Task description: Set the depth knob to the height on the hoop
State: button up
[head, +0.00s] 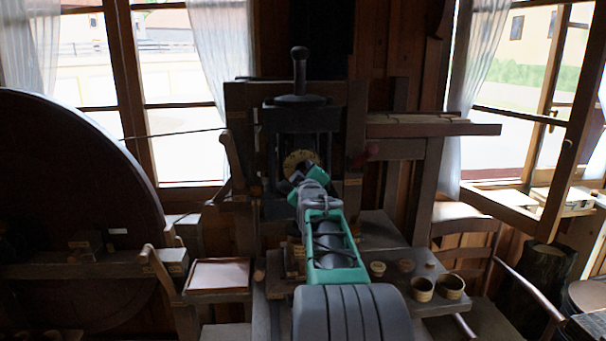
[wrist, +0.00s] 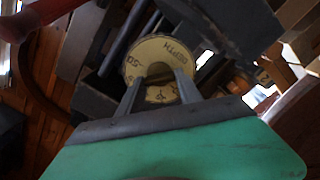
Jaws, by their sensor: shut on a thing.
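The depth dial (wrist: 147,52) is a round, pale yellow disc lettered "DEPTH", with other marks partly hidden by my fingers. It also shows in the head view (head: 297,157) on the front of the dark machine, just past my gripper (head: 303,172). In the wrist view my gripper (wrist: 160,72) is shut on the depth knob at the dial's middle. The fingers hide most of the knob, and I cannot read its setting. I cannot pick out a hoop with a readable height in either view.
A bench (head: 385,235) right of my arm carries several small round wooden pieces, including a cup (head: 422,290). A large dark wheel (head: 75,190) stands at left. A red-ended handle (head: 366,155) sticks out right of the dial. A chair (head: 470,240) stands at right.

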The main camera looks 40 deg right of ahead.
jog(key=shift+f+m+b, duration=0.15)
jog(key=shift+m+b, duration=0.15)
jog(key=shift+b, duration=0.2)
jog(key=m+b, duration=0.5)
jog(key=b, duration=0.2)
jog(key=shift+m+b, duration=0.75)
jog(key=shift+m, duration=0.35)
jog(key=shift+r, duration=0.2)
jog(key=o, duration=1.4)
jog(key=shift+c, duration=0.2)
jog(key=shift+s, duration=0.1)
